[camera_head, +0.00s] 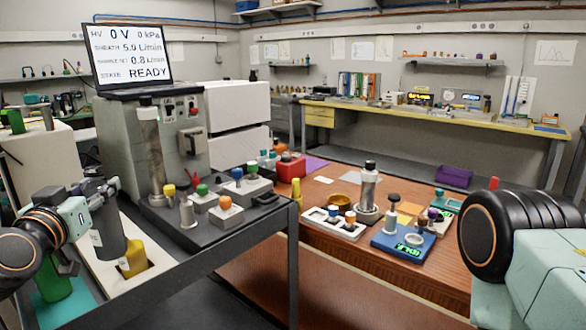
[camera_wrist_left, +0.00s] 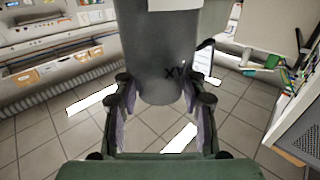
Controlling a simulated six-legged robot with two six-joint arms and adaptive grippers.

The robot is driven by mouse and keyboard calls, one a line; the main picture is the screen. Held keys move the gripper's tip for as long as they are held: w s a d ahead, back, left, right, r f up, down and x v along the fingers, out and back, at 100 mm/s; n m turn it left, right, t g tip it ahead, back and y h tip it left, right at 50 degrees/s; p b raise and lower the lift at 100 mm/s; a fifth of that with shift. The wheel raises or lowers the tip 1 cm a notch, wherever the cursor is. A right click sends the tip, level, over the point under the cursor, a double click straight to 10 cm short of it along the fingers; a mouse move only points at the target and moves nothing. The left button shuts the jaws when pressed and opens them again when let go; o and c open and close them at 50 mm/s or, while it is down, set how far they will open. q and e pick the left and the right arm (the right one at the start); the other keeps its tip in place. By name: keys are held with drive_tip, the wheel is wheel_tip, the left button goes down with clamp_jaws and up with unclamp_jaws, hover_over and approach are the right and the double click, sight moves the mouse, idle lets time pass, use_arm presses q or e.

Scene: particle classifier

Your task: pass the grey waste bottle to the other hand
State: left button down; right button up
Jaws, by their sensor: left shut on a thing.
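The grey waste bottle (camera_head: 108,232) is a dark grey cylinder with a small white label, held at the left of the head view. My left gripper (camera_head: 92,196) is shut on it, near its upper part. In the left wrist view the grey bottle (camera_wrist_left: 165,60) fills the upper middle, with a dark mark on its side. The two fingers of my left gripper (camera_wrist_left: 160,95) press on it from both sides. My right arm shows large at the right edge of the head view, but its gripper is out of view.
A yellow bottle (camera_head: 132,258) stands in a white rack below the grey bottle, and a green bottle (camera_head: 52,282) is at its left. The dark instrument bench (camera_head: 225,238) with several coloured-capped vials is to the right. A brown table (camera_head: 325,252) with a blue scale (camera_head: 400,243) lies beyond.

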use_arm(q)
drive_tip(key=r, duration=0.4)
drive_tip(key=shift+s+d+r, duration=0.2)
drive_tip(key=shift+s, duration=0.2)
drive_tip(key=s+d+f+m+h, duration=0.2)
drive_tip(key=s+d+f, duration=0.3)
drive_tip(key=f, duration=0.3)
drive_tip(key=s+d+f+m+g+h, duration=0.1)
drive_tip(key=s+d+f+m+h, duration=0.1)
drive_tip(key=s+d+f+h, duration=0.2)
drive_tip(key=s+d+f+m+g+h, duration=0.1)
drive_tip(key=s+d+f+h, duration=0.3)
drive_tip(key=d+f, duration=0.4)
drive_tip(key=shift+s+f+m, duration=0.8)
drive_tip(key=shift+f, duration=1.8)
drive_tip(key=shift+d, duration=0.15)
